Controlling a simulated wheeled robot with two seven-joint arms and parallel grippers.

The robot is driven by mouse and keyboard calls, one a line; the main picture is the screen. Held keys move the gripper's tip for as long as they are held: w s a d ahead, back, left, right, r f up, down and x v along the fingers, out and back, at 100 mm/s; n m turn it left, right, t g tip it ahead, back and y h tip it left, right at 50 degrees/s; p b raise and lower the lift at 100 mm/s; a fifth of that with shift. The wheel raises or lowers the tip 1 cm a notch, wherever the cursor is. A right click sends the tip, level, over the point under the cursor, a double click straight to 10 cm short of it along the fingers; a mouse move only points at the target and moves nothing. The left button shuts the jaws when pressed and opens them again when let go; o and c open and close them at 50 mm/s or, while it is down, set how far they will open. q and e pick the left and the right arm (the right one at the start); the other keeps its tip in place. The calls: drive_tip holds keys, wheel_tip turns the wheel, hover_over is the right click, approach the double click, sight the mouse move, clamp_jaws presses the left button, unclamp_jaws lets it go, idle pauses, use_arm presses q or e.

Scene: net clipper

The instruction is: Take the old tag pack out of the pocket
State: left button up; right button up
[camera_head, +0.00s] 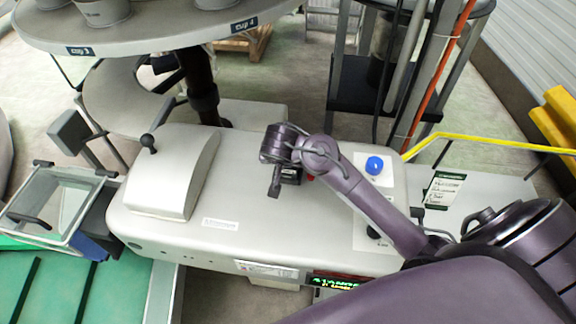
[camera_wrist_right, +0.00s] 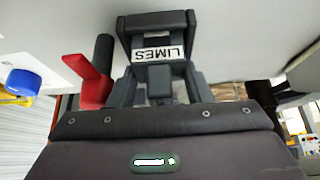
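My right gripper (camera_wrist_right: 160,88) is over the grey machine top, with my purple arm coming in from the right in the head view. In the right wrist view a dark grey block (camera_wrist_right: 158,22) stands just beyond the fingers. It bears a white label reading LIMES (camera_wrist_right: 158,54). Grey parts lie between and beside the fingers, and I cannot tell pack, pocket and fingers apart. Whether the fingers touch the block is unclear. In the head view a small dark shape (camera_head: 274,187) shows under my wrist; most of the pocket area is hidden. My left gripper is not in view.
A red lever (camera_wrist_right: 92,85) and a black post (camera_wrist_right: 103,52) stand left of the fingers in the wrist view. A blue button (camera_head: 374,165) is on the machine top (camera_head: 190,245). A black-knobbed lever (camera_head: 148,142) is at left; a round table (camera_head: 150,40) is behind.

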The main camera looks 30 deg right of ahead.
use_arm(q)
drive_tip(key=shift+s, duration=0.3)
